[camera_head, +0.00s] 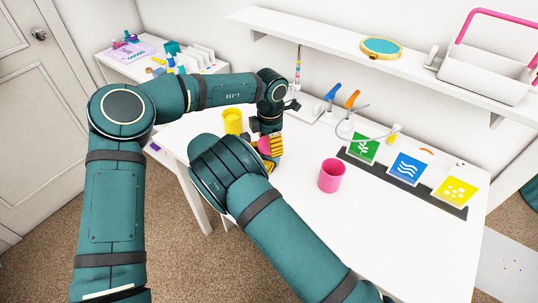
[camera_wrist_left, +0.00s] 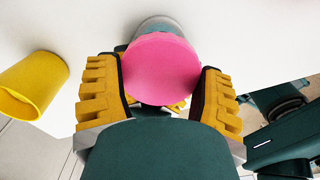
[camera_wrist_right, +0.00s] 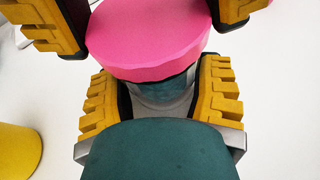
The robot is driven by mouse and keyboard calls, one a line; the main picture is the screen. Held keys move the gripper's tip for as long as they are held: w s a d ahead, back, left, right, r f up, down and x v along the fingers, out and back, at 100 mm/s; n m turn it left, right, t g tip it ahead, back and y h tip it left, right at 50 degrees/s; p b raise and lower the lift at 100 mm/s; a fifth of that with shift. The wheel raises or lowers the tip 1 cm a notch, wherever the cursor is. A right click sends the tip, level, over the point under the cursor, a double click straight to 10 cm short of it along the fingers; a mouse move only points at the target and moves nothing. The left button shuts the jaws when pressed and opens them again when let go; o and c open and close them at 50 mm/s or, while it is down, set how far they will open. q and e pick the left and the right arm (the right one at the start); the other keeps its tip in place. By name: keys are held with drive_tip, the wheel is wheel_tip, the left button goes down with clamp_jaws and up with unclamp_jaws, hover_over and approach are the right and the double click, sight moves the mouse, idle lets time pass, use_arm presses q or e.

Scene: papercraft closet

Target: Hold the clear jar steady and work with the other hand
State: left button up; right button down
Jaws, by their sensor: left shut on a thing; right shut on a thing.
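The clear jar (camera_wrist_right: 165,98) stands on the white table with a pink lid (camera_wrist_right: 150,38) on its top. My right gripper (camera_wrist_right: 160,85) is shut around the jar body below the lid. My left gripper (camera_wrist_left: 160,78) has its yellow fingers on both sides of the lid, which also shows in the left wrist view (camera_wrist_left: 160,68), and is shut on it. In the head view the lid (camera_head: 264,146) shows only partly, and my arms and fingers hide most of the jar. Whether the lid is turned or loose cannot be told.
A yellow cup (camera_head: 232,121) stands close by on the left, and a pink cup (camera_head: 331,175) on the right. Picture cards (camera_head: 408,169) stand along the back right. A shelf (camera_head: 330,40) runs above. The front right of the table is clear.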

use_arm(q)
drive_tip(key=o, duration=1.2)
drive_tip(key=shift+r, duration=2.25)
drive_tip(key=shift+o, duration=0.4)
wheel_tip(320, 180, up, 4)
drive_tip(key=n, duration=0.6)
drive_tip(key=shift+f, duration=0.25)
drive_tip(key=shift+f, duration=0.1)
